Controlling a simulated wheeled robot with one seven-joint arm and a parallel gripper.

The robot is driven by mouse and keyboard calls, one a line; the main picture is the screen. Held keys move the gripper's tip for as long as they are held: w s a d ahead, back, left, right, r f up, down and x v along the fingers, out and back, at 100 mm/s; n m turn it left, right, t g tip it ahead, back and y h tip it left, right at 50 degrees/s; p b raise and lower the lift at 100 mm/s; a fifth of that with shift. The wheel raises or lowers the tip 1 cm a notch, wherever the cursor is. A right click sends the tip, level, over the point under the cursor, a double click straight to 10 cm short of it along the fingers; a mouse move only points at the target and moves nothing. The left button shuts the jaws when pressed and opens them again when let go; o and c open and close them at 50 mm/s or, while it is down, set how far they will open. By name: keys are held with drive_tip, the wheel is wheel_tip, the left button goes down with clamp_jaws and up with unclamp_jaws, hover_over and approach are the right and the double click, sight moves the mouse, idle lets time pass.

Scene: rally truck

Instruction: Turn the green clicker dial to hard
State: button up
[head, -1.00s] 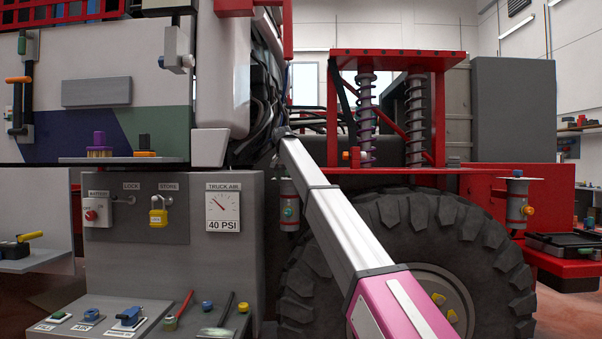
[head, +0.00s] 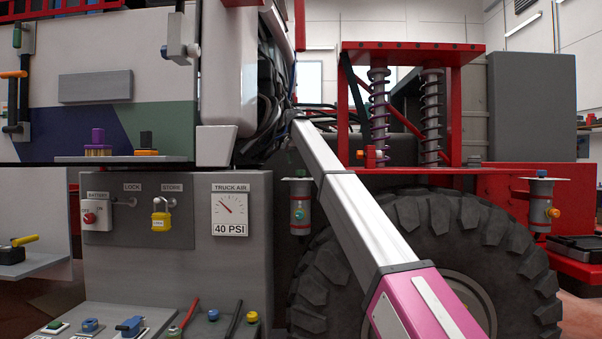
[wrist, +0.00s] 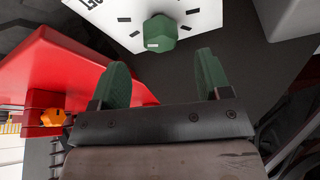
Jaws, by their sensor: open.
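The green dial (wrist: 160,32) shows in the wrist view on a white plate (wrist: 200,15) with black tick marks and partly cut-off lettering. A small pale mark is on the dial's lower edge, and I cannot read its setting. My gripper (wrist: 163,76) is open, with its two green fingers apart and nothing between them. The dial lies just beyond the fingertips, roughly centred between them, with a gap. In the head view my arm reaches up and left toward the truck; the gripper and this dial cannot be made out there.
A red part with an orange knob (wrist: 52,117) is left of my gripper in the wrist view. In the head view, a coil-spring rack (head: 405,47) stands over the big tyre (head: 440,215). A grey panel with a 40 PSI gauge (head: 230,210) is to the left.

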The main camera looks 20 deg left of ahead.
sight(301, 171)
drive_tip(key=x, duration=0.6)
drive_tip(key=c, duration=0.9)
drive_tip(key=shift+c, duration=0.2)
